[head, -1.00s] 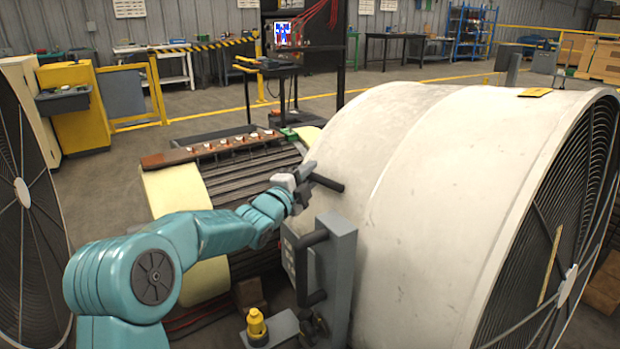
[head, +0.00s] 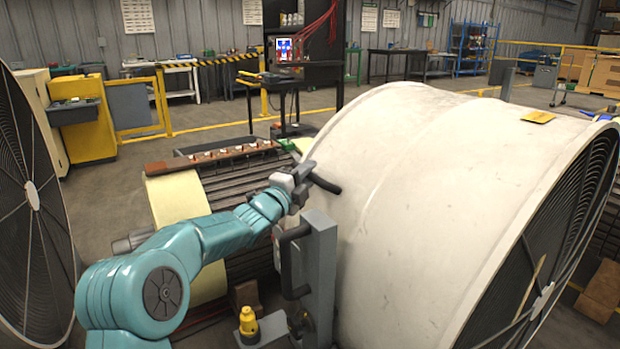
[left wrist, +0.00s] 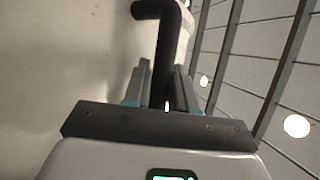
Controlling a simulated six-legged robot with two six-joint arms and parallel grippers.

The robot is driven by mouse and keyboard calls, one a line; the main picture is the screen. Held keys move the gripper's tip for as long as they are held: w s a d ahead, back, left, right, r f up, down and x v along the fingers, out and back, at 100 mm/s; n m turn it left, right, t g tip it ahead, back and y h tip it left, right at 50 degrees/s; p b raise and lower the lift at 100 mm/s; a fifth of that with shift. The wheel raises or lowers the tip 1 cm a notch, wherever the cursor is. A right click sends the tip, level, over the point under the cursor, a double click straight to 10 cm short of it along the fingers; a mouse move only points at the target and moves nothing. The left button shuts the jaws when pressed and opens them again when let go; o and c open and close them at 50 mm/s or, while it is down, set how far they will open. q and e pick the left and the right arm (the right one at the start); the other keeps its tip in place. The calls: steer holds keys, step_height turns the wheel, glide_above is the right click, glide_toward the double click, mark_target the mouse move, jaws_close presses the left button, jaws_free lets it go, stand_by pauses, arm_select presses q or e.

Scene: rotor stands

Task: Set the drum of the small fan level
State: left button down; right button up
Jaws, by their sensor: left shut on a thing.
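The drum (head: 440,200) is a large, scuffed off-white cylinder filling the right of the head view, with a dark grille (head: 560,240) on its right end. A black bent handle (head: 325,184) sticks out at its left side. My left gripper (head: 303,178) is shut on this handle. In the left wrist view the fingers (left wrist: 160,88) stand on both sides of the handle (left wrist: 168,40), beside the pale drum wall (left wrist: 60,60). A grey bracket with black grips (head: 318,265) stands in front of the drum. My right gripper is out of view.
Another large grille (head: 35,200) stands at the far left. A slatted unit (head: 240,185) with cream ends lies behind my left arm. A yellow knob (head: 248,320) sits low by the bracket.

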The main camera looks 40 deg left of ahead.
arm_select(q)
steer(key=shift+d, duration=0.25)
steer(key=c, duration=1.3)
jaws_free()
steer(key=shift+r, duration=0.1)
steer(key=shift+s+r, duration=0.1)
steer(key=shift+s, duration=0.05)
steer(key=shift+a, duration=0.1)
steer(key=s+f, duration=0.3)
steer(key=s, duration=1.3)
steer(key=shift+p, duration=0.4)
steer(key=shift+f, duration=0.1)
